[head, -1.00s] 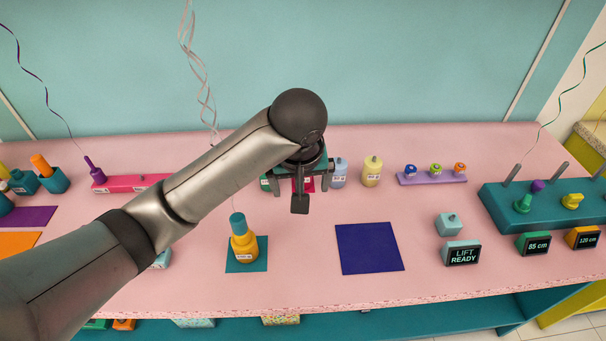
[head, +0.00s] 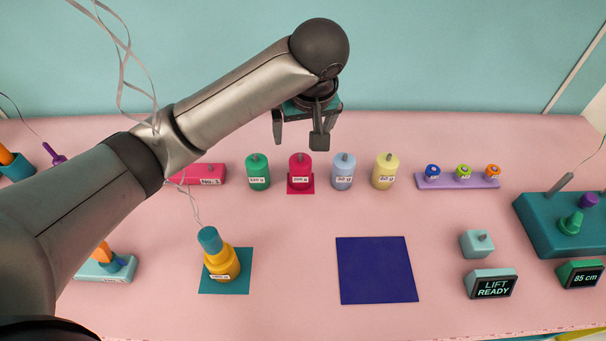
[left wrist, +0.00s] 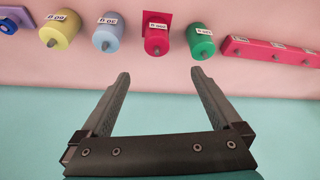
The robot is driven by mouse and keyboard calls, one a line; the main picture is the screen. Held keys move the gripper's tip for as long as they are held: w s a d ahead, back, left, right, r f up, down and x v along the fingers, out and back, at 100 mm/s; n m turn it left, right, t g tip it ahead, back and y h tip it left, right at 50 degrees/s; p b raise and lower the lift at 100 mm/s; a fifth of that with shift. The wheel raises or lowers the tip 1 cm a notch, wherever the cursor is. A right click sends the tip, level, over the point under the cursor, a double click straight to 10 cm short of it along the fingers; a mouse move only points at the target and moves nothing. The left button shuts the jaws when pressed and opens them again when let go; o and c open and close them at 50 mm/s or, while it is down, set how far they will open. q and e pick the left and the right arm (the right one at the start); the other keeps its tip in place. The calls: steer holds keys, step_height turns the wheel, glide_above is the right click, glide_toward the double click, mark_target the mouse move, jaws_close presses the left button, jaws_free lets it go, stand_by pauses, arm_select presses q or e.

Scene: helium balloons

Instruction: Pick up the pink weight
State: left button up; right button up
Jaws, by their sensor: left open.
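The pink weight (head: 300,171) is a deep pink cylinder with a grey knob and a white label. It stands upright on a small pink mat at the back of the table, between a green weight (head: 258,172) and a light blue weight (head: 343,172). In the left wrist view the pink weight (left wrist: 157,36) is above and between the fingers, beyond their tips. My left gripper (head: 300,142) is open and empty, raised above and behind the pink weight, and not touching it. It also shows in the left wrist view (left wrist: 160,75). My right gripper does not show.
A yellow weight (head: 385,171) stands to the right of the light blue one. A pink bar (head: 197,175) lies to the left. A yellow bottle-shaped weight (head: 222,262) stands on a teal mat in front. The blue mat (head: 376,270) is bare. A purple rack (head: 457,182) is at the right.

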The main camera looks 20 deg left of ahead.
mark_target(299, 162)
arm_select(q)
steer(key=b+x, duration=0.1)
steer(key=x, duration=0.3)
steer(key=b+x, duration=0.2)
steer(key=x, duration=0.2)
steer(key=b+x, duration=0.1)
steer(key=x, duration=0.4)
steer(key=shift+s+d+f, duration=0.2)
steer(key=shift+s+d, duration=0.1)
steer(key=shift+s, duration=0.1)
steer(key=shift+d+b+x, duration=0.15)
steer(key=shift+b+x, duration=0.35)
steer(key=shift+x, duration=0.85)
steer(key=shift+d+b+x, duration=0.1)
steer(key=shift+b+x, duration=0.35)
steer(key=shift+x, duration=0.85)
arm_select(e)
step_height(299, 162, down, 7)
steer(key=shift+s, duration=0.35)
arm_select(q)
steer(key=shift+c, duration=0.3)
jaws_close()
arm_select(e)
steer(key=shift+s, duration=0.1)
